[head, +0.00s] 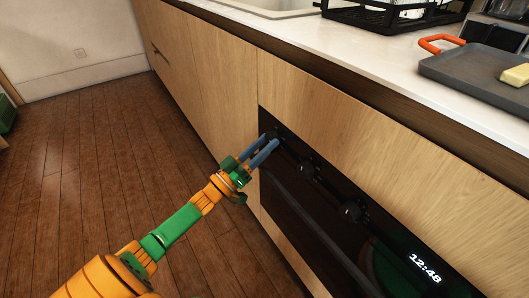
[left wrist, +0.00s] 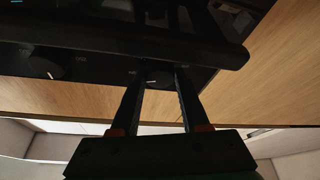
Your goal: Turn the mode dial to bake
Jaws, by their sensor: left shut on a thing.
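The black oven front (head: 290,205) is set in the wooden cabinets, with a row of dark dials along its top. My left gripper (head: 271,142) reaches to the leftmost dial (head: 274,132) and is shut on it, one blue finger on each side. In the left wrist view, that dial (left wrist: 160,76) sits between the fingertips of my gripper (left wrist: 158,72), partly hidden in shadow. A middle dial (head: 308,168) and a right dial (head: 350,211) stand free. The dial labels are too small to read. My right gripper is not in view.
The oven handle (head: 318,225) runs below the dials and crosses close to my fingers in the left wrist view. A lit display (head: 425,266) reads 12:48. Above are the counter (head: 370,55), a grey tray (head: 475,75) and a black rack (head: 385,15).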

